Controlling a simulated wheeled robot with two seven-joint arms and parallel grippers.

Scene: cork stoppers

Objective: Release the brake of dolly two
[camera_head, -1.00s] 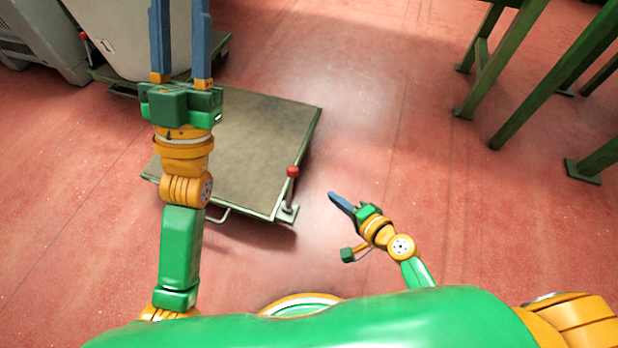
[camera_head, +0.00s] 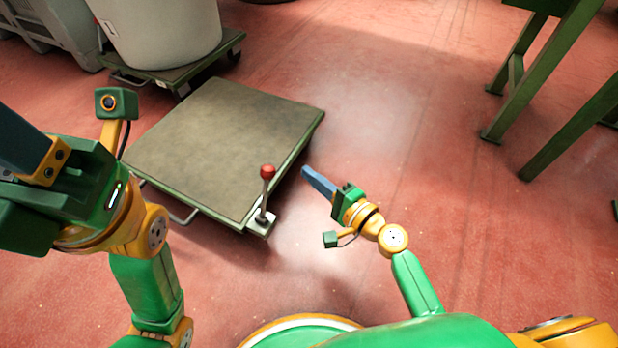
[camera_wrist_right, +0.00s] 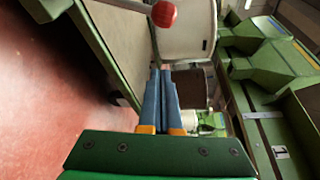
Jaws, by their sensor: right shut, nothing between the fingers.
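An empty flat dolly (camera_head: 215,140) with a green frame stands on the floor ahead. Its brake lever (camera_head: 264,195), topped by a red knob (camera_head: 267,171), stands nearly upright at the near right corner. The knob also shows at the top of the right wrist view (camera_wrist_right: 163,13). No number shows on the dolly. My right gripper (camera_head: 306,172) is shut and empty, just right of the knob in the head view and apart from it. Its blue fingers lie together in the right wrist view (camera_wrist_right: 160,70). My left gripper (camera_head: 18,140) is partly cut off at the left edge.
Behind stands another dolly (camera_head: 183,75) carrying a large pale bin (camera_head: 160,30). A grey container (camera_head: 60,25) is at the far left. Green table legs (camera_head: 545,75) stand at the right. The red floor between dolly and legs is clear.

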